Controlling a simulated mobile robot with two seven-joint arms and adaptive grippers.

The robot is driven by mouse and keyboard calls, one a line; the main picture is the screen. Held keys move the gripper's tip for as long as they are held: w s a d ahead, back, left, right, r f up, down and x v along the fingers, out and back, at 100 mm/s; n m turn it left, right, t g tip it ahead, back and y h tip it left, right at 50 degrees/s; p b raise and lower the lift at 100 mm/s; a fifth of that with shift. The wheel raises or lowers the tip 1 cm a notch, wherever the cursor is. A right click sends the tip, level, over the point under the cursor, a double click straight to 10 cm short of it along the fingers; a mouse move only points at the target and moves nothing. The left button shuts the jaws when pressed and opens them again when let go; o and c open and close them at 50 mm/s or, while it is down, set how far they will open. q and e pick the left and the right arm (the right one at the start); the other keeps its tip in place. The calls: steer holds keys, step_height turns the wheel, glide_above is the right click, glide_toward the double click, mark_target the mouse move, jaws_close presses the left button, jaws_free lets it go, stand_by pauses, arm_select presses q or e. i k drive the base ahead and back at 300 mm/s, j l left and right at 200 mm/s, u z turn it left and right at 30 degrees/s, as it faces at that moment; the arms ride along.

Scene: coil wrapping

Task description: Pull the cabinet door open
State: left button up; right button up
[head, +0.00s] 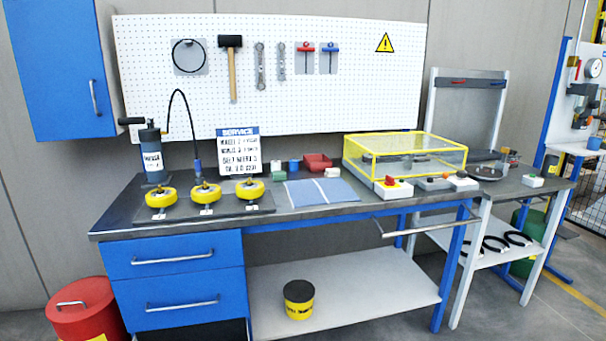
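A blue wall cabinet (58,68) hangs at the upper left of the head view, cut off by the top edge. Its door front looks closed, with no gap that I can see. An upright metal bar handle (94,97) sits near the door's right edge. Neither of my grippers shows in the head view, and nothing touches the cabinet or its handle.
Below the cabinet, a workbench (330,212) holds a dark pump bottle (152,155), yellow wheels (206,193) and a yellow-framed clear box (405,158). A pegboard (360,90) with tools is right of the cabinet. A red bin (88,312) stands at lower left.

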mark_target(57, 47)
steer(key=k+l+u, duration=0.1)
steer(key=u, duration=0.85)
steer(key=i+j+u, duration=0.3)
steer(key=j+u, duration=0.2)
steer(key=i+j+u, duration=0.8)
steer(key=u, duration=0.15)
steer(key=i+j+u, duration=0.1)
steer(key=i+u, duration=0.35)
steer(key=i+z, duration=0.35)
steer(key=i, duration=0.25)
steer(key=i+j+z, duration=0.4)
steer(key=i, duration=0.2)
steer(key=i+z, duration=0.25)
steer(key=z, duration=0.2)
steer(key=i+z, duration=0.2)
steer(key=z, duration=0.25)
steer(key=i+j+z, duration=0.15)
steer(key=z, duration=0.3)
steer(key=i, duration=0.1)
